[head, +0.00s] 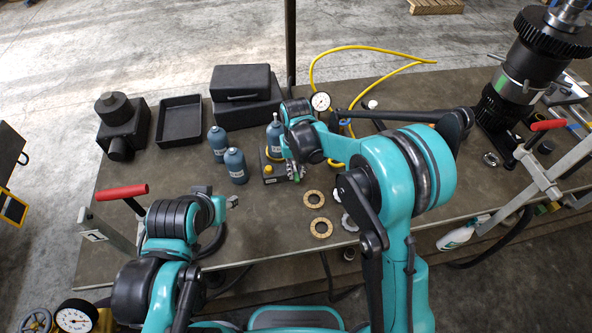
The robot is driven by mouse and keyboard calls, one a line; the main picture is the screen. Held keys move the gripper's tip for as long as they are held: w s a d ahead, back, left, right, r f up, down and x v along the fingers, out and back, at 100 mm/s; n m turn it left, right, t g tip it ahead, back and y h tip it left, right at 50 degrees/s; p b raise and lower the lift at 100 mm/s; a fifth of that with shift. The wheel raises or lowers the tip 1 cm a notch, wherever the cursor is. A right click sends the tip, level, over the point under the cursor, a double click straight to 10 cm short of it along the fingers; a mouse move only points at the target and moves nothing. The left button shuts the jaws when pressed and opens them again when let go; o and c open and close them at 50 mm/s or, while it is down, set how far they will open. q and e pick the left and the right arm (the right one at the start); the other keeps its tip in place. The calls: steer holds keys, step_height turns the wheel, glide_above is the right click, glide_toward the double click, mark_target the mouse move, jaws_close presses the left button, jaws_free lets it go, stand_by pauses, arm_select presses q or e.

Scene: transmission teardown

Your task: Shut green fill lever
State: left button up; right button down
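A small green piece (297,179), which looks like the fill lever, shows at the right side of a dark box with yellow parts (272,178) near the middle of the bench. My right gripper (294,169) reaches down right beside it and partly covers it. I cannot tell whether they touch, or whether the fingers are open or shut. The lever's angle is too small to read. My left gripper (232,201) is low over the front of the bench, left of the box and apart from it. Its fingers are too small to judge.
Teal bottles (235,165) stand left of the box. Tan rings (321,228) lie to its right. A yellow hose (352,48) and a dial gauge (320,102) are behind. Black cases (241,82), an open tray (180,121) and a tall gear assembly (527,68) stand farther out.

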steer(key=shift+d, duration=0.1)
stand_by(0.3)
steer(key=n, duration=0.2)
steer(key=d+n+b, duration=0.1)
steer(key=shift+w+d+n+b, duration=0.2)
steer(key=shift+w+n+b, duration=0.1)
steer(key=shift+n, duration=0.1)
steer(key=n, duration=0.2)
steer(key=w+d+n+b, duration=0.1)
steer(key=n, duration=0.1)
steer(key=shift+w+d+n, duration=0.15)
steer(key=shift+d+n, duration=0.05)
steer(key=shift+n, duration=0.1)
steer(key=n, duration=0.1)
steer(key=w+n, duration=0.1)
steer(key=n, duration=0.1)
steer(key=n+b, duration=0.1)
steer(key=shift+w+d+n, duration=0.3)
steer(key=shift+w+d, duration=0.05)
steer(key=shift+d, duration=0.05)
steer(key=shift+w+n+b, duration=0.2)
steer(key=shift+w+n, duration=0.35)
steer(key=shift+n, duration=0.7)
steer(key=shift+w+n+b, duration=0.2)
steer(key=shift+w+n, duration=0.35)
steer(key=shift+n, duration=0.7)
steer(key=c, duration=1.5)
jaws_free()
